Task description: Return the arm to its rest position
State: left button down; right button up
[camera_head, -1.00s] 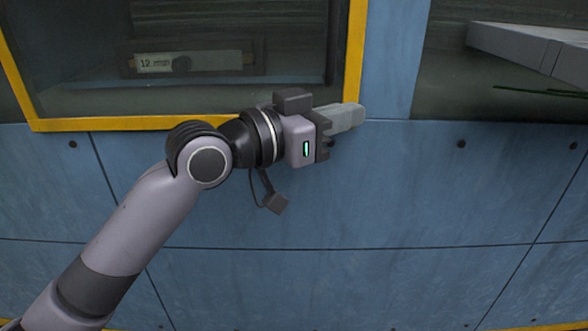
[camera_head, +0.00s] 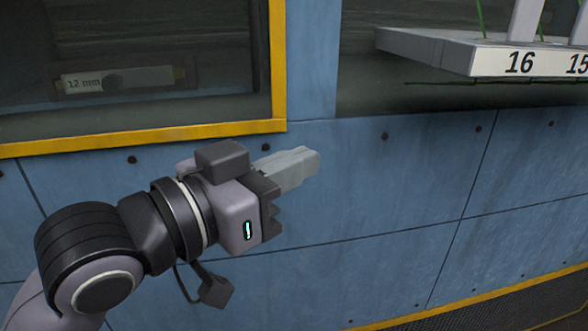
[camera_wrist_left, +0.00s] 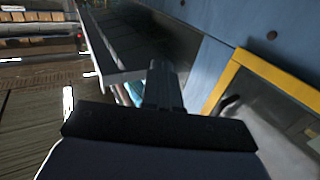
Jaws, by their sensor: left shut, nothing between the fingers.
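My left gripper (camera_head: 296,165) is in the middle of the head view, its arm coming in from the lower left. Its fingers are shut with nothing between them and point right, in front of a blue panelled wall (camera_head: 400,190). In the left wrist view the shut fingers (camera_wrist_left: 163,85) point away from the camera, up the picture. My right gripper is not in view.
A yellow-framed window (camera_head: 150,135) is at the upper left, with a "12 mm" label (camera_head: 85,83) behind it. A white shelf (camera_head: 430,48) marked 16 and 15 juts out at the upper right. A yellow edge (camera_head: 470,295) runs along the lower right.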

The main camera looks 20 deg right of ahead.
pick_arm(q)
jog(key=w+a+f+n+t+y, duration=0.2)
jog(key=w+a+f+n+y, duration=0.15)
jog(key=a+f, duration=0.35)
jog(key=w+a+f+n+t+y+p, duration=0.1)
jog(key=w+a+f+n+t+y, duration=0.2)
jog(key=f, duration=0.7)
jog(key=w+a+f+n+t+y, duration=0.1)
jog(key=w+a+f+n+t, duration=0.1)
jog(key=a+f+n, duration=0.4)
jog(key=s+a+f+g+y, duration=0.1)
jog(key=s+a+f+y, duration=0.2)
jog(key=s+a+f, duration=0.5)
jog(key=s+a+f+g+y, duration=0.1)
jog(key=s+a+f+y, duration=0.3)
jog(key=s+a+f, duration=0.4)
notch_tip(320, 180, down, 7)
jog(key=shift+s+a+f+m+p, duration=0.2)
jog(key=shift+a+m+p, duration=0.2)
jog(key=shift+a, duration=0.6)
